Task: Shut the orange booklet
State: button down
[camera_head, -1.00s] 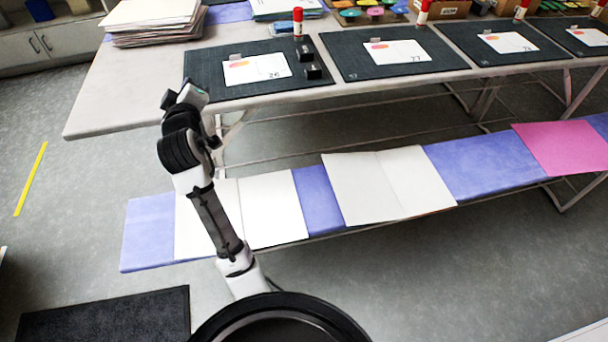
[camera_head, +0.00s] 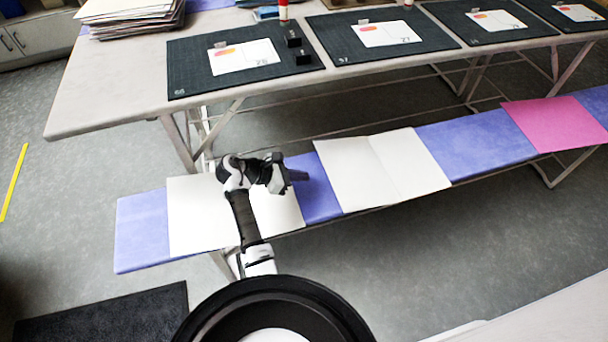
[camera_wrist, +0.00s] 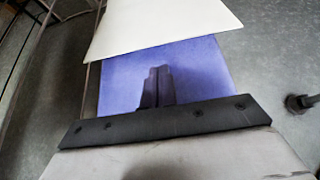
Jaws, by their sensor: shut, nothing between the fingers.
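No orange cover shows in any view. Two booklets lie open on the bench, white pages up: one at the left (camera_head: 196,215), partly hidden by my arm, and one in the middle (camera_head: 345,178). Their cover colours are hidden, so I cannot tell which is orange. My gripper (camera_head: 298,176) is shut and empty, above the blue-purple bench between the two open booklets. In the wrist view the dark fingertips (camera_wrist: 157,82) stand together over the bench surface (camera_wrist: 125,80). A white page (camera_wrist: 160,25) lies beyond them; which booklet it belongs to is unclear.
A closed pink booklet (camera_head: 555,124) lies on the bench at the right. The long table (camera_head: 110,85) behind holds dark mats with white cards, small black blocks (camera_head: 292,36) and a paper stack (camera_head: 130,14). A dark floor mat (camera_head: 100,318) lies at lower left.

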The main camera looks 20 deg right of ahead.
aim_at(321, 184)
jog(key=x, duration=0.7)
jog(key=shift+d+f, duration=0.2)
jog(key=shift+d, duration=0.15)
